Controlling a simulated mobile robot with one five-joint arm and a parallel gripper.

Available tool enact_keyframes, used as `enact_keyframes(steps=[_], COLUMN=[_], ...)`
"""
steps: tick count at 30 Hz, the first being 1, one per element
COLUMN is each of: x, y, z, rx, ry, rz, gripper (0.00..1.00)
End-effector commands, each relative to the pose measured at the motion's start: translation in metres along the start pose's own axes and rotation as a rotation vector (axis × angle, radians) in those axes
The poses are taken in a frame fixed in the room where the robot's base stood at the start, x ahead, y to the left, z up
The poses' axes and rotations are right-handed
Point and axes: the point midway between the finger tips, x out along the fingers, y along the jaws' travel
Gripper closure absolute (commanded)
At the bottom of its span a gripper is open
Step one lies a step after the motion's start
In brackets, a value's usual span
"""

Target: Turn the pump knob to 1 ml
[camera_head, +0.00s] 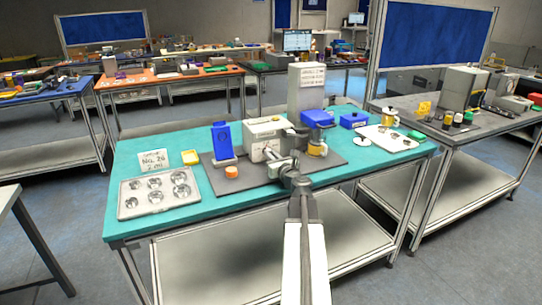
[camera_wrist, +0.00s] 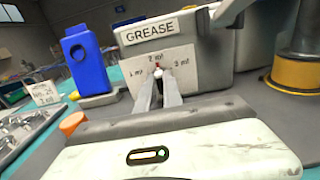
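The grease pump (camera_head: 262,132) is a light grey box on a dark base on the teal table. In the wrist view the pump (camera_wrist: 200,52) bears a "GREASE" label and a plate (camera_wrist: 185,62) marked 1 ml at left, 2 ml at top and 3 ml at right. The small pump knob (camera_wrist: 157,67) shows a red and white part below the 2 ml mark, largely hidden by my fingers. My gripper (camera_wrist: 158,82) points at it, fingertips at or right before the knob. Whether they grip it is unclear. In the head view my gripper (camera_head: 288,163) is in front of the pump.
A blue container (camera_head: 222,140) stands left of the pump, and an orange cap (camera_head: 232,172) lies before it. A parts tray (camera_head: 146,205) and a handwritten card (camera_head: 153,161) are at left.

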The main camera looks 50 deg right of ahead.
Motion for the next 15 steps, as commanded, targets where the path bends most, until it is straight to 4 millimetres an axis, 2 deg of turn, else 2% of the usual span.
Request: enact_keyframes(steps=[8, 15], x=[-0.0003, -0.0003], y=[-0.0004, 0.0007], z=[-0.0001, -0.0002], rx=[-0.051, -0.203], ry=[0.0, 0.0], rz=[-0.002, -0.002], gripper=[1.0, 1.0])
